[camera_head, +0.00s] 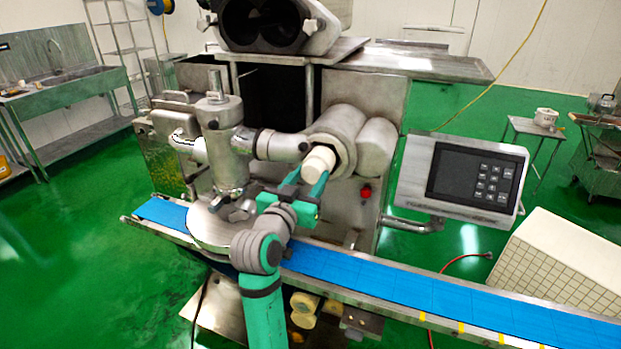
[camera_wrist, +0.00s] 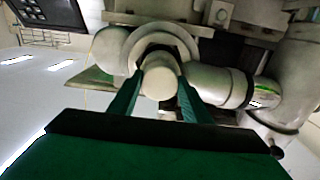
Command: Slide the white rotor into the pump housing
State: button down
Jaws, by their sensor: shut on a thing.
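The white rotor (camera_head: 318,162) is a cream-white cylinder at the mouth of the round metal pump housing (camera_head: 341,119) on the machine's front. My gripper (camera_head: 302,181) is shut on the rotor, with one green finger on each side of it. In the wrist view the rotor's round end (camera_wrist: 159,84) faces the camera between the two fingers, and the ring of the pump housing (camera_wrist: 160,33) lies just behind it. The rotor's far end is hidden, so I cannot tell how deep it sits in the housing.
A blue conveyor belt (camera_head: 400,284) runs below my arm. A metal pipe (camera_head: 283,146) and vertical cylinder (camera_head: 226,150) stand left of the housing. A control panel (camera_head: 465,178) is at the right. Cream rollers (camera_head: 304,309) lie below the belt.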

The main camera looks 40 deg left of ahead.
dwell(0.3)
jog(key=shift+x, duration=3.3)
jog(key=c, duration=0.7)
grip_release()
jog(key=shift+v, duration=3.8)
